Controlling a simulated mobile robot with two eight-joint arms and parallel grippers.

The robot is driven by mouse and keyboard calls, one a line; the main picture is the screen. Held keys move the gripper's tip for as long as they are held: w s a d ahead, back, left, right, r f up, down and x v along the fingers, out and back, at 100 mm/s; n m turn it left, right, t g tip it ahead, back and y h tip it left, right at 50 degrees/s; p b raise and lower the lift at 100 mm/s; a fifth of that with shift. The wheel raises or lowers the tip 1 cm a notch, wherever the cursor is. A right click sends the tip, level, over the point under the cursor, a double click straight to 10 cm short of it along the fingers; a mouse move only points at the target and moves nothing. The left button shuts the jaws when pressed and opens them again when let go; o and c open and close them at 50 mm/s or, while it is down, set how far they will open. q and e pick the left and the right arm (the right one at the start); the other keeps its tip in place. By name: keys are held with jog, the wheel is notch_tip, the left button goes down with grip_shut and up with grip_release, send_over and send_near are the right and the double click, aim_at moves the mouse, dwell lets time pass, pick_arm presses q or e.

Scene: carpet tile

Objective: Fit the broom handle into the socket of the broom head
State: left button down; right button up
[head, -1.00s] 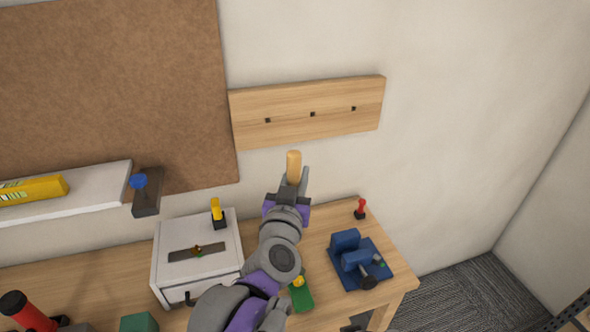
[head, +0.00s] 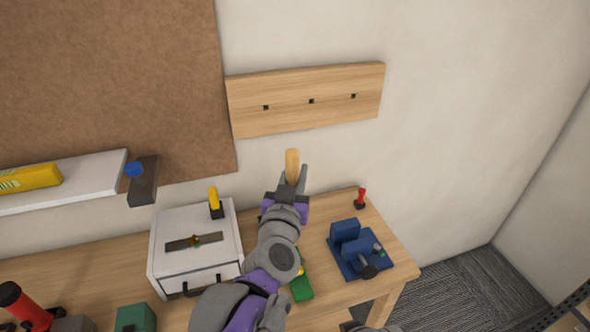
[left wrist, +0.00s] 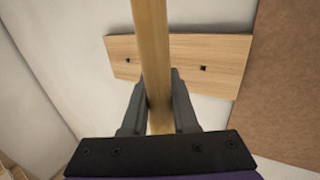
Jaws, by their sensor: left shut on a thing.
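A light wooden rod, which looks like the broom handle (head: 292,163), shows above my left gripper (head: 291,184) in the head view. In the left wrist view, the handle (left wrist: 152,58) runs from the top edge down between the two dark fingers of the left gripper (left wrist: 158,108). The fingers are shut on it. The handle's ends are out of the wrist view, and my arm hides its lower part in the head view. I cannot make out the broom head or its socket in either view. My right gripper cannot be made out.
A wooden board with small dark holes (head: 306,99) is on the wall behind the gripper. The workbench (head: 318,247) bears a white box (head: 170,226), a blue vise-like tool (head: 359,249) and a small red-handled item (head: 361,198). A white shelf (head: 95,176) is at left.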

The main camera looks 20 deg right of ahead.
pick_arm(q)
jog(key=shift+f+b, duration=0.8)
jog(key=shift+f, duration=0.75)
jog(key=shift+f+b, duration=1.7)
jog(key=shift+f, duration=1.05)
jog(key=c, duration=0.6)
grip_release()
jog(key=shift+s, duration=0.1)
jog(key=v, duration=1)
jog(key=shift+s+a+p, duration=0.2)
jog(key=shift+s+p, duration=0.05)
jog(key=shift+p, duration=0.1)
jog(key=shift+a, duration=0.1)
